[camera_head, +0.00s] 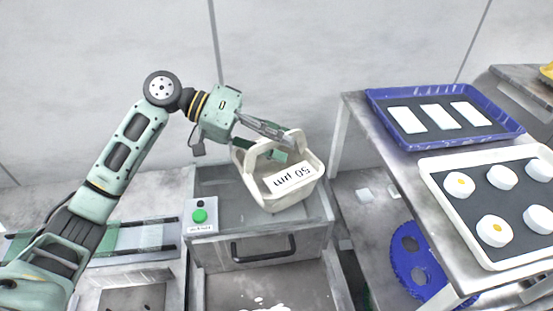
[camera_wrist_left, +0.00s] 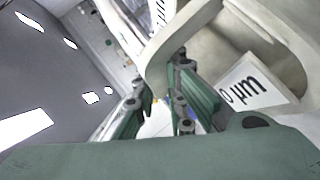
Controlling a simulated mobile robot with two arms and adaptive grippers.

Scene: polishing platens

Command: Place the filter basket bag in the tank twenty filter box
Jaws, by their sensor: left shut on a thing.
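The filter basket bag (camera_head: 283,192) is a cream, open basket with a handle and an upside-down "50 µm" label. It hangs in the air, slightly tilted, over a grey metal box (camera_head: 222,248) that has a dark front handle; this looks like the filter box. My left gripper (camera_head: 276,146) is shut on the basket's handle. In the left wrist view, the green fingers (camera_wrist_left: 163,105) are at the handle and part of the label shows. The basket hides part of the box's top. My right gripper is not in view.
A green button on a small panel (camera_head: 201,228) is left of the box. At right, a table (camera_head: 390,150) bears a blue tray (camera_head: 377,103) of white plates and a white tray (camera_head: 443,215) of round pucks. A blue disc (camera_head: 402,264) is below.

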